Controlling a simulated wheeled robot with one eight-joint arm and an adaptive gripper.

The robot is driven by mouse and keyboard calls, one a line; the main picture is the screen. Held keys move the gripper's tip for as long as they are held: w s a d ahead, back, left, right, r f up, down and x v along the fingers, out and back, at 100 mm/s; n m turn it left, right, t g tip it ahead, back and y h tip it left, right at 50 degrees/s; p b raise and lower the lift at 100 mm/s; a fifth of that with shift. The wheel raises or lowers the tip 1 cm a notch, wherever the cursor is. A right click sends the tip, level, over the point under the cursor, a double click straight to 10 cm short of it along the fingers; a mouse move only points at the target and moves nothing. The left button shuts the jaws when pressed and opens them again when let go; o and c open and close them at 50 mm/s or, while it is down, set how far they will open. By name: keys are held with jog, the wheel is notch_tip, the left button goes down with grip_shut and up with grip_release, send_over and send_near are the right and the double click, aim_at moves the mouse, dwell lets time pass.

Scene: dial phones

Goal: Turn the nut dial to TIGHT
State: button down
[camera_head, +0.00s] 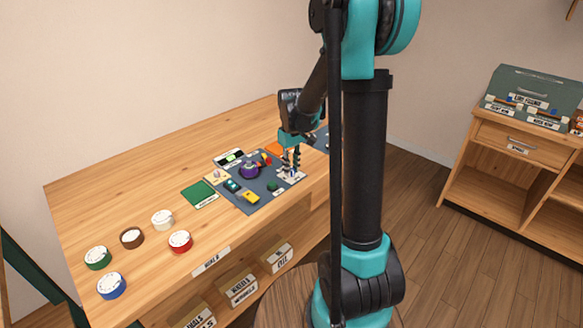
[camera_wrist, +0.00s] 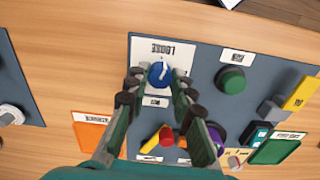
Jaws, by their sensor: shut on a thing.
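The nut dial is a blue knob (camera_wrist: 158,75) with a white pointer mark, on a white plate (camera_wrist: 143,46) in the wrist view. The plate reads LOOSE, upside down in this view, and a small label below the knob appears to read NUT. I cannot see the word TIGHT. My gripper (camera_wrist: 160,78) has its fingertips on either side of the knob and is shut on it. In the head view my gripper (camera_head: 291,166) reaches down to the white plate (camera_head: 293,177) at the right part of the grey board; the knob is mostly hidden there.
A green knob (camera_wrist: 230,79) stands beside the plate on the grey board (camera_head: 254,205). A red and yellow piece (camera_wrist: 165,136), a yellow block (camera_wrist: 301,94) and an orange pad (camera_wrist: 92,138) are near. Several round dials, including a red one (camera_head: 180,241), stand at the table's left.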

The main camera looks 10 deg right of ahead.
jog(key=m, duration=1.1)
jog(key=shift+m, duration=1.7)
jog(key=c, duration=1.3)
grip_release()
notch_tip(320, 180, up, 12)
